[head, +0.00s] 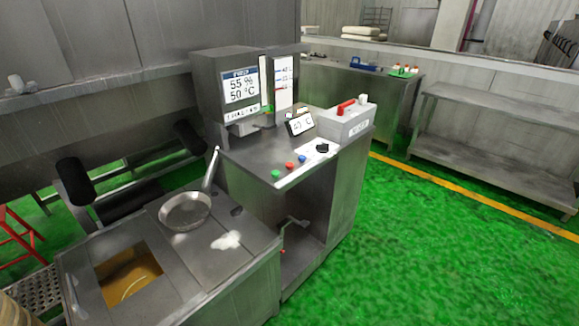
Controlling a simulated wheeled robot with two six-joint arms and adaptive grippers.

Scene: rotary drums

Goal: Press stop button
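A red button (289,165) sits on the front edge of a steel control cabinet's top (255,150), in the middle of the head view. A green button (275,173) is to its left, and a blue button (302,158) is to its right. A black knob (322,148) on a white label plate is further right. No lettering on the buttons is readable, so I cannot tell by label which is the stop button. Neither of my grippers shows in this view, and nothing covers the buttons.
A display (241,86) reads 55 % and 50 °C. A grey box with a red handle (345,121) stands on the cabinet. A pan (185,211) lies on the lower steel counter (210,260) at front left. The green floor (440,240) on the right is clear.

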